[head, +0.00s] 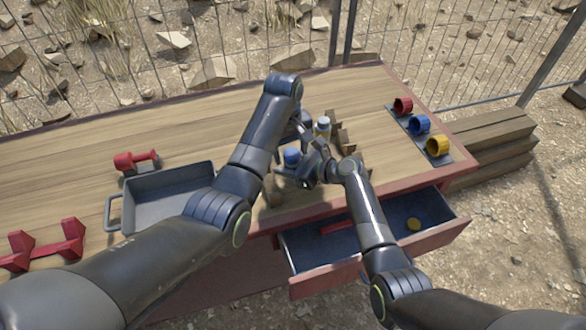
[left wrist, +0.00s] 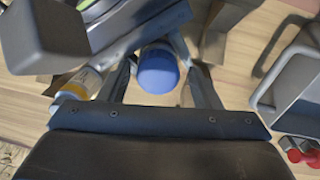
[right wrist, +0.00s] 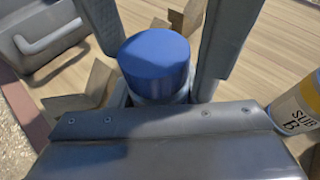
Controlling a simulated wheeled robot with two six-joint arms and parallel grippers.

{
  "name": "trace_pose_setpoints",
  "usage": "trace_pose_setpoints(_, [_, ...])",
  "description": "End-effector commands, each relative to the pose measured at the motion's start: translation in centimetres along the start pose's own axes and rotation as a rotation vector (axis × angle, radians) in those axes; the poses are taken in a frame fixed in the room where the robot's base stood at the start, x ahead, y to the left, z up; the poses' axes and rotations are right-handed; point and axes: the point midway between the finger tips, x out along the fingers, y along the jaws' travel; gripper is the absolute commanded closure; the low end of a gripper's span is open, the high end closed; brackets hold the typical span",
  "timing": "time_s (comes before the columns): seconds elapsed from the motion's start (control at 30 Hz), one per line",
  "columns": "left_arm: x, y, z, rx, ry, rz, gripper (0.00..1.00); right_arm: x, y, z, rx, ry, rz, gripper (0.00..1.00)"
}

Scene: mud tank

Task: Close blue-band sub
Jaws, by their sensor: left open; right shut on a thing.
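A sub with a blue top (head: 292,156) stands on the table between my grippers. In the right wrist view its blue top (right wrist: 155,55) sits between the fingers of my right gripper (right wrist: 155,85), which is shut on it; a pale body shows below. In the left wrist view the blue top (left wrist: 157,70) lies between the spread fingers of my left gripper (left wrist: 157,92), which is open. The sub's lower part is mostly hidden, and I cannot tell whether the top is fully seated. A bottle with an orange band marked SUB B (right wrist: 300,105) stands beside it.
Red (head: 402,105), blue (head: 420,124) and yellow (head: 437,146) cups stand on a dark strip at the right. Wooden blocks (head: 346,141) are beside the subs. A grey tray (head: 165,206) is at left. An open drawer (head: 345,262) juts out in front.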

Motion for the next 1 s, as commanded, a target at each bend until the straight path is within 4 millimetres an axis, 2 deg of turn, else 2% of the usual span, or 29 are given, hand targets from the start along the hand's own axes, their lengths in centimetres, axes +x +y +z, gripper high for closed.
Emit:
trace_pose_setpoints(0.3, [-4.0, 0.3, 0.1, 0.006, 0.000, 0.007, 0.40, 0.1, 0.1, 0.0, 0.003, 0.000, 0.002, 1.00])
trace_pose_setpoints(0.63, [-4.5, 0.2, 0.1, 0.004, -0.001, 0.005, 0.40, 0.0, 0.1, 0.0, 0.002, 0.000, 0.001, 1.00])
trace_pose_setpoints(0.67, [-4.5, 0.2, 0.1, 0.003, -0.001, 0.005, 0.44, 0.0, 0.1, 0.0, 0.002, 0.000, 0.001, 1.00])
trace_pose_setpoints(0.73, [-4.7, 0.2, 0.1, -0.008, -0.001, 0.005, 0.44, 0.0, 0.0, 0.0, 0.002, 0.000, 0.001, 1.00])
trace_pose_setpoints(1.0, [-7.2, 0.2, 0.0, -0.206, 0.000, 0.005, 0.44, 0.0, 0.0, 0.0, 0.001, 0.000, 0.000, 1.00])
